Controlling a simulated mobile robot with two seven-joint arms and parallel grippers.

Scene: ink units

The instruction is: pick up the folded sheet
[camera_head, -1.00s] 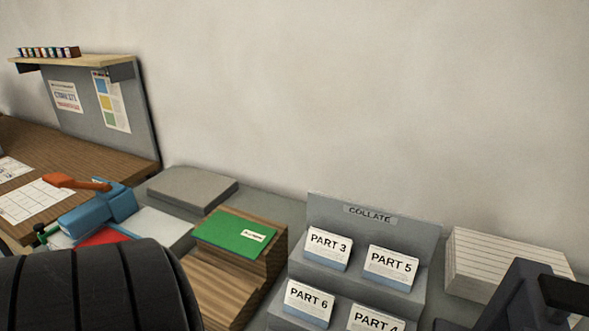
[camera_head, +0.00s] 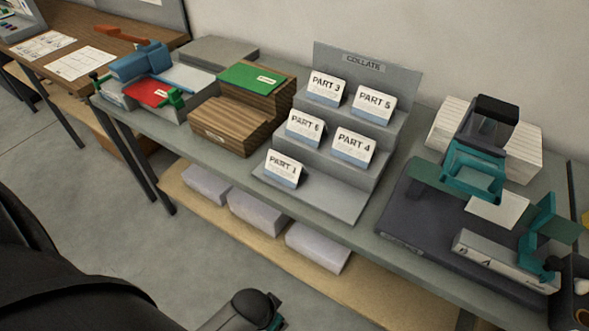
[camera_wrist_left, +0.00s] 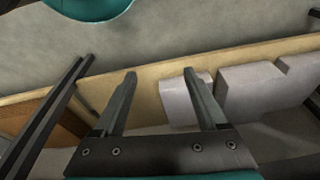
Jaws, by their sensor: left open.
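A small blank white sheet (camera_head: 497,208) lies flat on the teal and dark machine (camera_head: 474,170) at the right of the bench in the head view. It may be the folded sheet; I cannot make out a fold. My left gripper (camera_wrist_left: 160,74) is open and empty in the left wrist view, in front of the bench's lower shelf (camera_wrist_left: 145,95). In the head view only part of my left arm shows at the bottom, far from the white sheet. My right gripper is not in view.
A grey stepped COLLATE rack (camera_head: 345,195) holds several PART cards mid-bench. Left of it are a wooden stepped block (camera_head: 225,130) with a green card (camera_head: 250,78) and a blue machine (camera_head: 140,62). White packs (camera_head: 255,212) sit on the lower shelf. The floor in front is clear.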

